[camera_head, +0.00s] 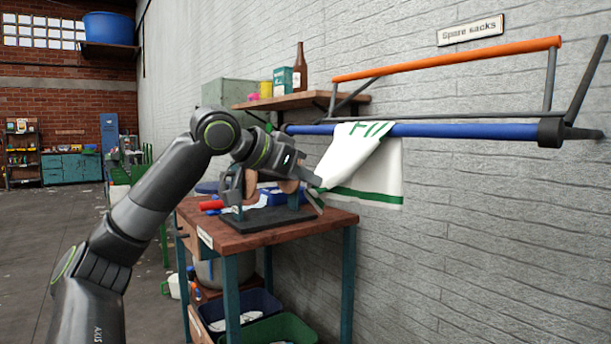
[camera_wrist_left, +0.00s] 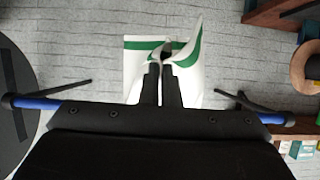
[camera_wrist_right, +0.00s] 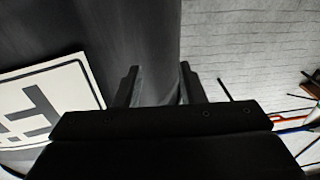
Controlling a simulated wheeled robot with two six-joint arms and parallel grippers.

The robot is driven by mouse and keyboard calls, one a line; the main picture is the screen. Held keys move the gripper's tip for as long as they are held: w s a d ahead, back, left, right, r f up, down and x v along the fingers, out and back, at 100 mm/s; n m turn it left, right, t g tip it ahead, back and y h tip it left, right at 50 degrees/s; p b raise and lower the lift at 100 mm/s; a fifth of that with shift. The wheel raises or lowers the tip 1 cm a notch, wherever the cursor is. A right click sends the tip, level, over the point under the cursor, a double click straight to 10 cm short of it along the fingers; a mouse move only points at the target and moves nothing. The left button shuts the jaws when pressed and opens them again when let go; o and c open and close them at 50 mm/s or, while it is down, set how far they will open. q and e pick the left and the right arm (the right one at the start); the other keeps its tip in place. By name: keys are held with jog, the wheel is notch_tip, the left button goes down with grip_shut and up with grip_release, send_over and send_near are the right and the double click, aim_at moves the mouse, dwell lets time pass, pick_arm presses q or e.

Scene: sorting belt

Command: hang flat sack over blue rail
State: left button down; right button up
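The flat sack (camera_head: 378,178), white with green bands and partly visible green lettering, lies over the blue rail (camera_head: 460,131). One part hangs straight by the wall; the front part is drawn toward my left gripper (camera_head: 318,192). In the left wrist view the sack (camera_wrist_left: 138,75) bunches to a point at the tips of my left gripper (camera_wrist_left: 162,68), whose fingers are close together on its edge. The blue rail (camera_wrist_left: 38,103) also shows there, mostly hidden behind the gripper body. My right gripper (camera_wrist_right: 158,72) is open and empty in its wrist view and is outside the head view.
An orange rail (camera_head: 450,58) runs above the blue one on the same wall bracket. A wooden shelf (camera_head: 300,99) with a bottle stands left of the rails. A workbench (camera_head: 290,232) with a dark fixture is below my left arm.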

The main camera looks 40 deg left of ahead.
dwell(0.3)
pick_arm(q)
jog(key=shift+c, duration=1.4)
grip_release()
